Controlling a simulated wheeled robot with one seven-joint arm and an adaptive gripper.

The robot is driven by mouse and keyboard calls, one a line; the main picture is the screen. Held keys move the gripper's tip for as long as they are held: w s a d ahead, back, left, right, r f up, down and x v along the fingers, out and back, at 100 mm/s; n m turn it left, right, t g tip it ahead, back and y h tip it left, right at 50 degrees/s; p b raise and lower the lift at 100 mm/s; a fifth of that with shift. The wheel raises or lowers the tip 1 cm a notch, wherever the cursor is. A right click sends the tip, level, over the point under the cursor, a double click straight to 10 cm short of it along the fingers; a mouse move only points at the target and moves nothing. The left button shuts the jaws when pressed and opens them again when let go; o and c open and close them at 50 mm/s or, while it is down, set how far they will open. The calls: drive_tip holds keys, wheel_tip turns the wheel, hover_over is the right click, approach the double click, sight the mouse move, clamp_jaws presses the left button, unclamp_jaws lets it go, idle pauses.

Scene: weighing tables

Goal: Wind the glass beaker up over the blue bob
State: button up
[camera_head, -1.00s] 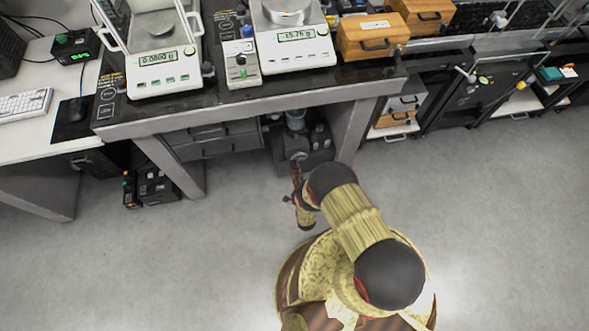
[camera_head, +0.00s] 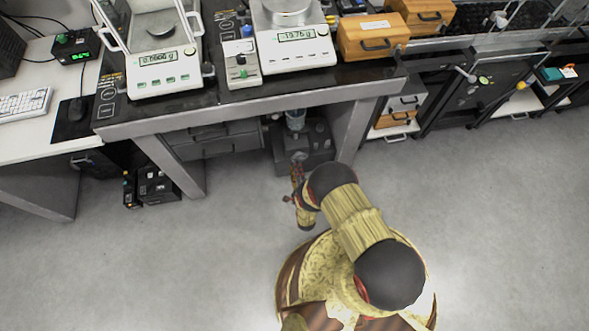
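The glass beaker (camera_head: 295,121) shows as a small pale, bluish shape in the shadow under the table, just below the table's front edge. It stands over a dark jack-like stand (camera_head: 311,143) on the floor. The blue bob cannot be made out apart from the beaker; the tabletop hides what is above. My gripper (camera_head: 297,173) is at the front of the stand, low under the table edge, in front of and below the beaker. Its fingers are too small and dark to tell whether they are open or shut on anything.
On the tabletop (camera_head: 250,103) stand a right balance (camera_head: 297,60) with a lit reading, a left balance (camera_head: 164,82), and a wooden box (camera_head: 372,38). Table legs (camera_head: 352,130) stand right and left of the stand. The grey floor (camera_head: 480,220) is clear.

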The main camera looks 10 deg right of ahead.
drive_tip(key=s, duration=0.7)
drive_tip(key=shift+s, duration=0.25)
idle(0.4)
